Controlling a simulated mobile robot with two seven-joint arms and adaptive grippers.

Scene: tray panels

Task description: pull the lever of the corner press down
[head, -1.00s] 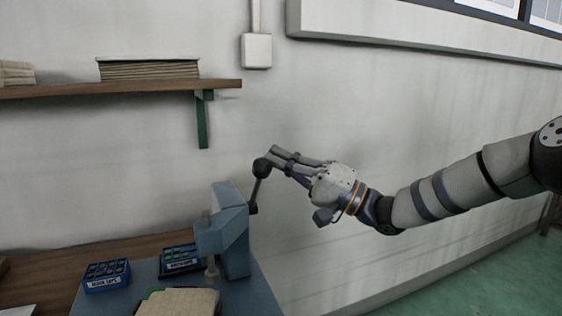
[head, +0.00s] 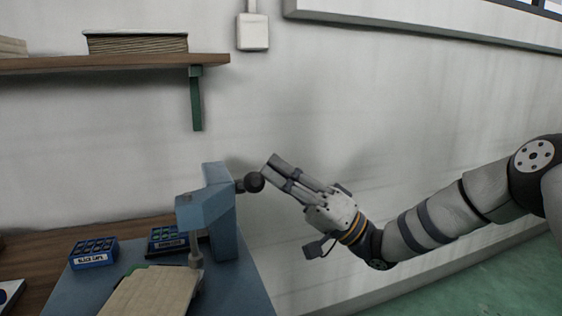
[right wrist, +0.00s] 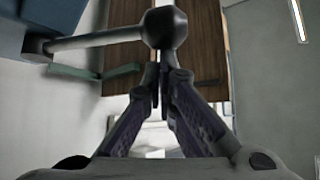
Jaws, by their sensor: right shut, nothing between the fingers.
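The blue corner press (head: 222,225) stands on a blue base plate on the bench at lower left. Its lever ends in a dark round knob (head: 254,182), seen close to the press's right side, with the rod foreshortened. In the right wrist view the knob (right wrist: 165,28) is at top centre and the grey rod (right wrist: 95,40) runs left to the blue body. My right gripper (head: 271,163) is shut and empty, its fingertips beside the knob at upper right. In the wrist view the fingertips overlap the knob's edge; contact cannot be told. My left gripper is not in view.
Blue bins (head: 93,252) and (head: 168,240) stand beside the press, with a tan pad (head: 150,292) in front. A wooden shelf (head: 110,62) with a green bracket (head: 197,100) is above.

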